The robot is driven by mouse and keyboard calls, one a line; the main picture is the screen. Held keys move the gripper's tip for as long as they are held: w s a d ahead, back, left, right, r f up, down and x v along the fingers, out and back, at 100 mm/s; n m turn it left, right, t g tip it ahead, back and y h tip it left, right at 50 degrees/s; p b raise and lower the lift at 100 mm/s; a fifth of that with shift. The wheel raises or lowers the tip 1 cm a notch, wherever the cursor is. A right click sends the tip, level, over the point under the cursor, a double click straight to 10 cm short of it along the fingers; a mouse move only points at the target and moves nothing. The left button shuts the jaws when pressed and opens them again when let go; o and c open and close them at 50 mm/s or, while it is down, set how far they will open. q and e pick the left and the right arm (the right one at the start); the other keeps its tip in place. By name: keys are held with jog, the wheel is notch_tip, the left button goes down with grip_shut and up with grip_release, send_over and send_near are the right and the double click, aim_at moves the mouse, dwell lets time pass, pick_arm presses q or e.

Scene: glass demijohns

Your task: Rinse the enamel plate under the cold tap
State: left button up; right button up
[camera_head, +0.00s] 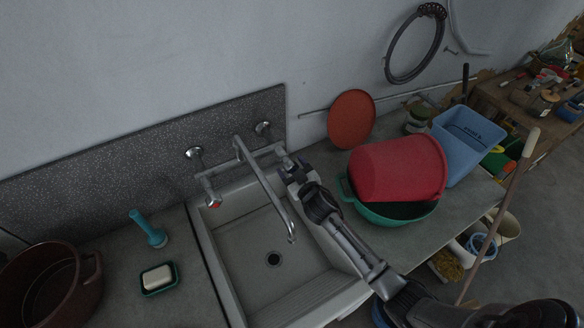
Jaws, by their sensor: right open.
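My right gripper (290,170) is open at the right-hand end of the tap, by the tap's right handle, which it partly hides. I cannot tell whether the fingers touch the handle. The mixer tap (263,182) has a long spout that hangs over the sink. Its left handle (213,203) has a red mark. No water shows at the spout. The pale sink (262,238) is empty, with a dark drain in its floor. A round rust-red disc (351,118) leans on the wall at the back right; I cannot tell whether it is the enamel plate. My left gripper is not in view.
A red tub (398,167) lies tilted in a green basin (375,208) right of the sink, close to my right arm. A blue bin (465,140) stands beyond. On the left are a soap dish (159,279), a teal brush (147,228) and a brown pot (48,285).

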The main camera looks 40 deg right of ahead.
jog(key=c, duration=0.9)
jog(key=shift+n, duration=1.8)
jog(key=o, duration=0.9)
jog(key=shift+s, duration=0.1)
jog(key=s+a+b, duration=0.1)
jog(key=s+a, duration=0.1)
jog(key=s, duration=1.1)
jog(key=shift+s+a, duration=0.25)
jog(key=shift+a, duration=0.1)
